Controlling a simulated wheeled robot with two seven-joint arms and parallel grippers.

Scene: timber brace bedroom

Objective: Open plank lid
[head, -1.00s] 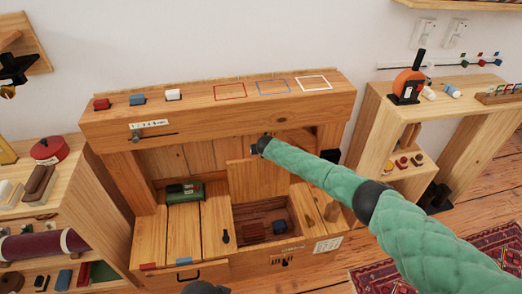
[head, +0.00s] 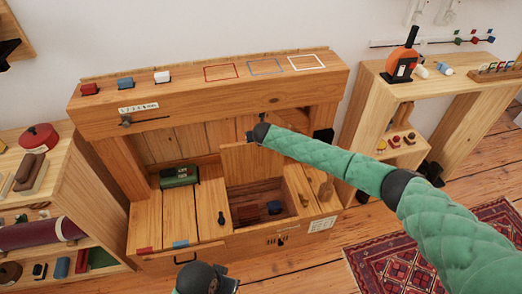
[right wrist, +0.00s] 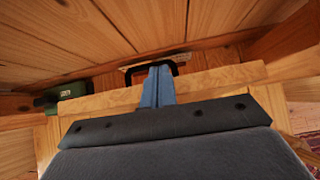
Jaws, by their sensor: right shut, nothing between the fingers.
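The plank lid (head: 245,160) of the wooden bench stands tilted up at the back of an open compartment (head: 290,210). Its pale edge (right wrist: 225,77) crosses the right wrist view, with a dark handle (right wrist: 176,67) behind my fingers. My right gripper (right wrist: 158,85) is shut and empty, its blue fingers overlapping the lid's edge; contact is unclear. In the head view my right gripper (head: 262,122) is at the lid's upper edge, its fingers mostly hidden. My left gripper (head: 228,285) is low at the bottom edge, in front of the bench; its fingers are unclear.
A red block (head: 248,213) and a blue block (head: 275,208) lie inside the compartment. A green box (head: 179,176) sits on the planks to the left. An overhanging shelf (head: 215,95) with small blocks spans above. Wooden shelves flank both sides.

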